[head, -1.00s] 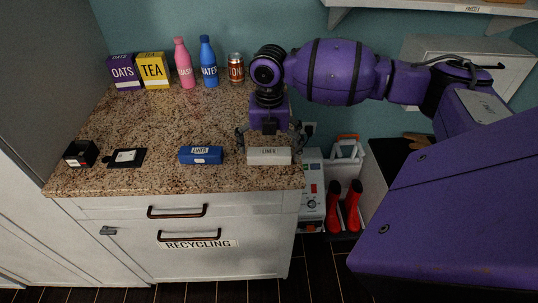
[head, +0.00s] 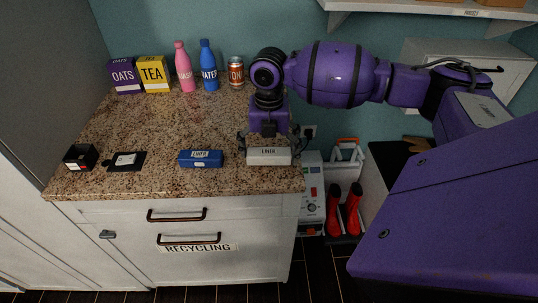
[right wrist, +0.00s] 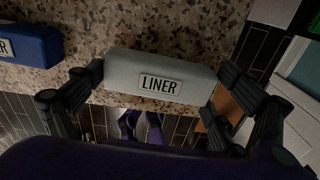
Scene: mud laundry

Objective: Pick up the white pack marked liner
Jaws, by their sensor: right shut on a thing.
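The white pack marked LINER (head: 269,157) is at the front right corner of the granite counter. In the right wrist view the pack (right wrist: 160,80) lies between my two fingers. My right gripper (head: 269,146) reaches down over the pack and is shut on it, one finger at each end. The pack looks level, at or just above the counter; I cannot tell whether it touches. A blue pack marked LINER (head: 201,158) lies to its left, apart from it. My left gripper is not in view.
The granite counter (head: 165,125) is clear in the middle. A black box (head: 81,156) and a black flat item (head: 125,160) lie at its left front. An oats box, tea box, pink bottle, blue bottle and can (head: 235,72) line the back. Red boots (head: 344,209) stand right, below.

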